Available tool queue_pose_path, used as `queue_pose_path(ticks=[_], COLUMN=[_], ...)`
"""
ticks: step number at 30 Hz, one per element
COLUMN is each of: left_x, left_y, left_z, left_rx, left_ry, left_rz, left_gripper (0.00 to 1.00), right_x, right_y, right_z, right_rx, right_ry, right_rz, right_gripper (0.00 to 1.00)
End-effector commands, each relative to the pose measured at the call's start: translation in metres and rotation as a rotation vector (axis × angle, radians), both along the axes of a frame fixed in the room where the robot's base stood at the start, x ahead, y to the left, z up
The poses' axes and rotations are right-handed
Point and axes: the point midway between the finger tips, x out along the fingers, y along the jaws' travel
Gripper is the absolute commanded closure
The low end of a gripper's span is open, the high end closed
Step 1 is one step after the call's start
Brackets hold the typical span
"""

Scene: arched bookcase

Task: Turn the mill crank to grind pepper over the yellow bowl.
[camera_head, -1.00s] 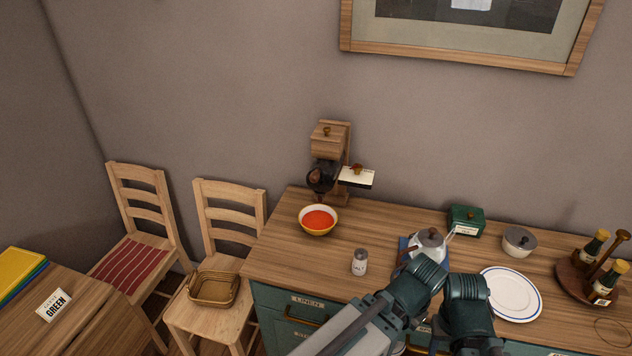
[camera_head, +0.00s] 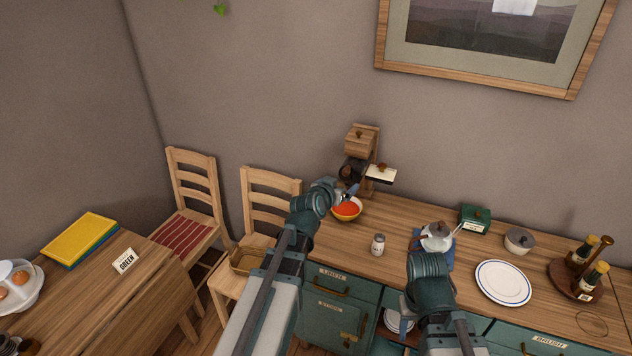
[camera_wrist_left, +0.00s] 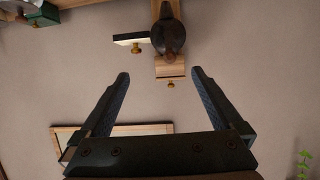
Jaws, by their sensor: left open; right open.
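The mill (camera_head: 358,140) is wooden with a dark rounded middle and stands against the wall. It appears inverted in the left wrist view (camera_wrist_left: 171,38). A flat, pale-topped piece with a brown knob (camera_head: 381,173) juts from its right side; I cannot tell if this is the crank.
A salt shaker (camera_head: 378,245), white pot (camera_head: 436,238), green box (camera_head: 474,219), lidded grey pot (camera_head: 519,240), white plate (camera_head: 503,283) and bottle rack (camera_head: 566,279) stand on the cabinet top. Chairs (camera_head: 271,184) and a side table (camera_head: 100,290) are at left. A picture frame (camera_head: 480,83) hangs above.

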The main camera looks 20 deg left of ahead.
Motion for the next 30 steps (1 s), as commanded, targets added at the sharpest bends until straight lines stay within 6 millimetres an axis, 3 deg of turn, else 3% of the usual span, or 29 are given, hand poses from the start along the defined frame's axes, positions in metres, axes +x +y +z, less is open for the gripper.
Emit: queue_pose_path(ticks=[4, 14, 20, 30], left_x=[0.004, 0.015, 0.044, 0.111], left_y=[0.011, 0.011, 0.010, 0.007], left_z=[0.010, 0.004, -0.007, -0.032], left_rx=[0.002, 0.003, 0.001, 0.002], left_ry=[-0.033, -0.033, -0.033, -0.032], left_rz=[0.022, 0.022, 0.021, 0.021], left_gripper=[0.00, 0.00, 0.00, 0.00], right_x=[0.000, 0.000, 0.000, 0.000], right_y=[0.000, 0.000, 0.000, 0.000], right_z=[0.003, -0.003, -0.014, -0.039], right_rx=[0.000, 0.000, 0.000, 0.000], right_ry=[0.000, 0.000, 0.000, 0.000], right_rz=[0.000, 0.000, -0.001, -0.002], right_gripper=[0.50, 0.50, 0.50, 0.50])
